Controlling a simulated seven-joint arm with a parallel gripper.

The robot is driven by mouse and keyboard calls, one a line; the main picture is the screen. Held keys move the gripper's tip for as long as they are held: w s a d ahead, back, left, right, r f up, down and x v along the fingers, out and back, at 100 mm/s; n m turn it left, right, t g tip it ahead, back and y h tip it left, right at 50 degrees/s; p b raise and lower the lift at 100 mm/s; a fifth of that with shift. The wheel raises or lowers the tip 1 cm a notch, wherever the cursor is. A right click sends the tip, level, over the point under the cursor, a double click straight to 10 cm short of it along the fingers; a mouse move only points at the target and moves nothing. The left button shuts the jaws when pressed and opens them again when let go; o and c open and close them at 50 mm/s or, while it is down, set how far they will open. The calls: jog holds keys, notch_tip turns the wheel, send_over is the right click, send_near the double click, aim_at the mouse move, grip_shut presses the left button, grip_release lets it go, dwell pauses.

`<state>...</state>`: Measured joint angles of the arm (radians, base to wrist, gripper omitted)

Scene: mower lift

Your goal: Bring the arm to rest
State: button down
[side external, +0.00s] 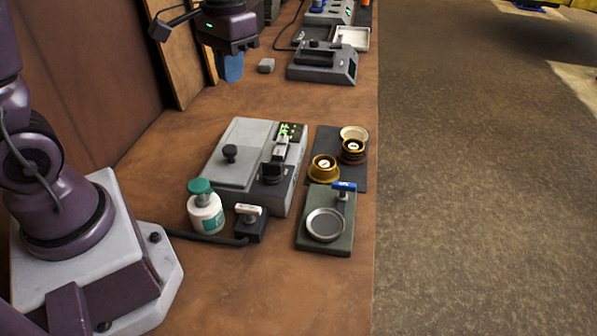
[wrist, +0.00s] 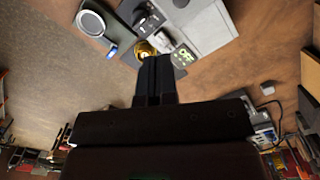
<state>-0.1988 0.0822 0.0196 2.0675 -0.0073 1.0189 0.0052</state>
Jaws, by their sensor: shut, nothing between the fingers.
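My gripper (side external: 228,47) is raised above the far left part of the bench in the side view. In the wrist view its two dark fingers (wrist: 155,78) are together with nothing held. It stands apart from the bench things. A grey device (side external: 240,155) with a black knob and a green lit display sits mid-bench. The device also shows at the top of the wrist view (wrist: 205,22).
A white bottle with a green cap (side external: 206,208) stands beside the device. A green plate (side external: 312,240) carries a round dish and blue-handled part. Gold and dark rings (side external: 324,168) lie near the bench's right edge. Another grey device (side external: 322,65) stands farther back. Bare bench lies in front.

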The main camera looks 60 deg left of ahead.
jog(key=s+d+r+m+t, duration=0.2)
jog(key=s+d+r+t, duration=0.4)
jog(key=s, duration=0.5)
jog(key=shift+d+r, duration=0.3)
jog(key=shift+r, duration=0.45)
